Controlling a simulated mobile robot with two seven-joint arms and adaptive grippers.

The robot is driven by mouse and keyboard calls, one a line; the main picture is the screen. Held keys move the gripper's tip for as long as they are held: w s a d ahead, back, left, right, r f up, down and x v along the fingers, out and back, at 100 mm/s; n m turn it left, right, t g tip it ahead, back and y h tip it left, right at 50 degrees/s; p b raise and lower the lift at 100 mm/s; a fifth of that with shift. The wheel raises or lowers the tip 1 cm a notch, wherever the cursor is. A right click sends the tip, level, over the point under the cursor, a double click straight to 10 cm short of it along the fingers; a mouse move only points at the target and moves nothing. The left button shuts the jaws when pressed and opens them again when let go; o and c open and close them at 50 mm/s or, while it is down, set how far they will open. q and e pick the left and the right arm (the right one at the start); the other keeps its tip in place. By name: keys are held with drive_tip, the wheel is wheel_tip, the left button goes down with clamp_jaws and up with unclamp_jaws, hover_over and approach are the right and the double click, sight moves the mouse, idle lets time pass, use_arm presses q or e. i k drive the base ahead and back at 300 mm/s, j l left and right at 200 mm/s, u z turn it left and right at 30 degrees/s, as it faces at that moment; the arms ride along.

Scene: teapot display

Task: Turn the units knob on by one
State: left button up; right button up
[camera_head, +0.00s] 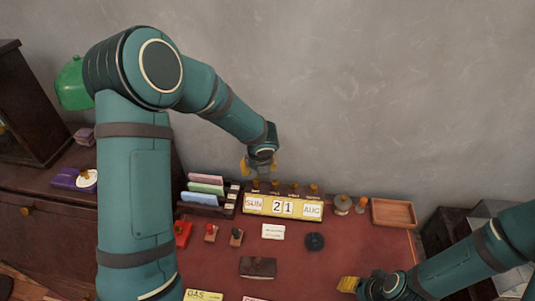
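A yellow desk calendar (283,217) stands at the back of the red desk top and reads SUN, 21, AUG. Several brown knobs stick up along its top edge. The units knob (294,188) appears to be the third from the left, above the digit 1; the small labels are too small to read. My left gripper (258,171) hangs above the left end of the calendar, near the leftmost knob and left of the units knob. Its yellow fingers are apart with nothing visible between them. My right gripper (347,284) is low at the front right, away from the calendar; its finger gap is unclear.
A letter rack (205,208) stands close left of the calendar. A brass bell-like object (343,204) and a wooden tray (393,213) are to its right. Stamps (211,233), a white card (273,232) and a dark round object (314,241) lie in front.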

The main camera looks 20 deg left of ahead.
sight(294, 185)
drive_tip(key=k, duration=1)
